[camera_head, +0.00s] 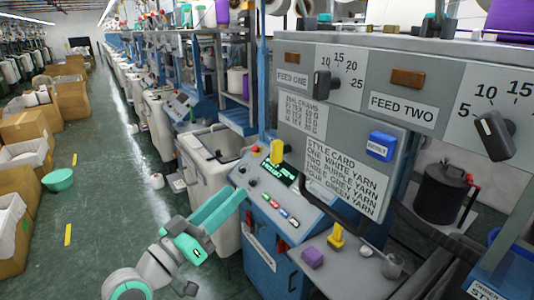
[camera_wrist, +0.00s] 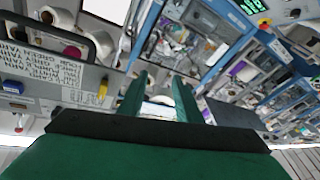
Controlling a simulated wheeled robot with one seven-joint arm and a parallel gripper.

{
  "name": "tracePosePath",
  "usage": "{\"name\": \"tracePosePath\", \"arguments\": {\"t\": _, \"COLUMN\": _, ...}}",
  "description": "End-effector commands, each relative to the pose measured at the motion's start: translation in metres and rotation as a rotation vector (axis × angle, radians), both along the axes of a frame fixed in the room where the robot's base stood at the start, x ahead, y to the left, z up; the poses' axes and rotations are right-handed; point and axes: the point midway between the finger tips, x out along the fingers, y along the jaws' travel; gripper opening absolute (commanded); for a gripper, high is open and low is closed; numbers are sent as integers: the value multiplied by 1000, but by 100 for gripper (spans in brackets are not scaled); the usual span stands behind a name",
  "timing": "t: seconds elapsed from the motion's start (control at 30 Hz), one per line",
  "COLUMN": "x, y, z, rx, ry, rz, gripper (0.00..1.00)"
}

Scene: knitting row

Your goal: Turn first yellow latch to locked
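A yellow latch (camera_head: 277,152) stands upright on the sloped console of the nearest blue machine, beside a green-lit display. A second yellow latch (camera_head: 336,236) stands on the grey shelf lower right. A yellow piece (camera_wrist: 103,90) shows left of my fingers in the wrist view, beside the upside-down style card; I cannot tell which latch it is. My teal gripper (camera_head: 238,195) is in front of the console, left of and below the first latch, apart from it. In the wrist view my gripper (camera_wrist: 161,78) has its two fingers spread with nothing between them.
The style card (camera_head: 342,178) and a blue box (camera_head: 381,145) are on the grey panel right of the first latch. A purple block (camera_head: 312,257) sits on the shelf. The aisle floor between is mostly clear.

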Motion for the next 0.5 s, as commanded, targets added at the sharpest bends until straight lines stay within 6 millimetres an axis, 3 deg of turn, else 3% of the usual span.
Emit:
{"name": "tracePosePath", "arguments": {"t": 0.03, "x": -6, "y": 3, "z": 22, "rx": 43, "ry": -23, "rz": -27, "gripper": 31}}
{"name": "tracePosePath", "arguments": {"t": 0.2, "x": -33, "y": 3, "z": 74, "rx": 191, "ry": -67, "rz": -131, "gripper": 31}}
{"name": "tracePosePath", "arguments": {"t": 0.33, "x": -55, "y": 0, "z": 102, "rx": 297, "ry": -88, "rz": -196, "gripper": 31}}
{"name": "tracePosePath", "arguments": {"t": 0.5, "x": -74, "y": -2, "z": 120, "rx": 389, "ry": -97, "rz": -246, "gripper": 31}}
